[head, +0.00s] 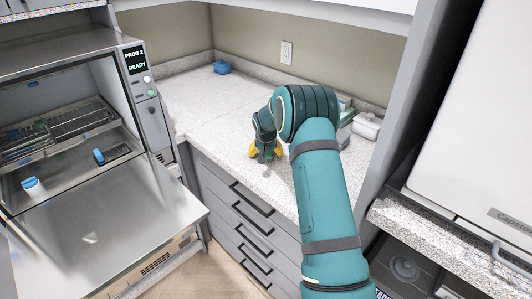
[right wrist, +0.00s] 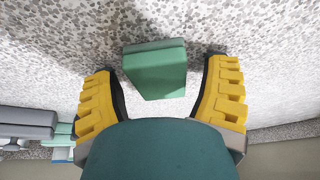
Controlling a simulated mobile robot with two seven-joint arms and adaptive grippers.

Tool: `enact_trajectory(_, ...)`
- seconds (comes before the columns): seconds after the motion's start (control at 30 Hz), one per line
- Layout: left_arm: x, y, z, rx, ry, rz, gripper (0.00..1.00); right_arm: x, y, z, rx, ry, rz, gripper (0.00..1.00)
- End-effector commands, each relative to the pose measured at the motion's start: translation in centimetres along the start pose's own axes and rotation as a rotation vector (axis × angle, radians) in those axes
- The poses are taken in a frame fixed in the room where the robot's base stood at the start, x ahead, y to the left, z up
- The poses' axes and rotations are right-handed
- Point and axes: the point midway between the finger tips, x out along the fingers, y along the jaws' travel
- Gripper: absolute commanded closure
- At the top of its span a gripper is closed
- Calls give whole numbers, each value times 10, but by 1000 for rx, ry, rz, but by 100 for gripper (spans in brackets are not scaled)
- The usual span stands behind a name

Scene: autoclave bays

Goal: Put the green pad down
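The green pad (right wrist: 155,72) shows in the right wrist view as a small block between my right fingers, against the speckled counter. It appears to rest on the counter. My right gripper (right wrist: 162,75) has its yellow fingers spread, one on each side of the pad, with visible gaps, clearest on the right. In the head view the right gripper (head: 266,152) points down, low over the counter near its front edge. The pad cannot be clearly told from the gripper there. My left gripper is not in view.
The speckled counter (head: 205,115) is clear to the left of the gripper. A blue container (head: 221,67) stands at the back corner. A white box (head: 367,126) and stacked items stand right, partly behind my arm. An open autoclave (head: 95,200) is at left.

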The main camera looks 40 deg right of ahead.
Motion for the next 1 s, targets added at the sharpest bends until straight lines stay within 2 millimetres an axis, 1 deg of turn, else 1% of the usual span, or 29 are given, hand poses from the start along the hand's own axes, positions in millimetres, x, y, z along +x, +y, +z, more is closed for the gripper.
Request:
enact_trajectory(0.17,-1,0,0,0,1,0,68,-1,0,0,0,0,0,25)
enact_trajectory(0.27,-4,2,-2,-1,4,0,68,-7,0,-2,0,1,-1,25)
enact_trajectory(0.37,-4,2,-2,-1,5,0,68,-22,-1,-3,0,3,-2,25)
enact_trajectory(0.7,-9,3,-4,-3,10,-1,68,-91,0,-2,0,2,-2,25)
enact_trajectory(0.8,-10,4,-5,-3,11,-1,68,-106,-1,-2,-1,3,-1,25)
enact_trajectory(0.9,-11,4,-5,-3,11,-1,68,-116,0,-2,-1,1,-1,25)
enact_trajectory(1.0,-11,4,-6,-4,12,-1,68,-121,0,-1,-1,0,0,25)
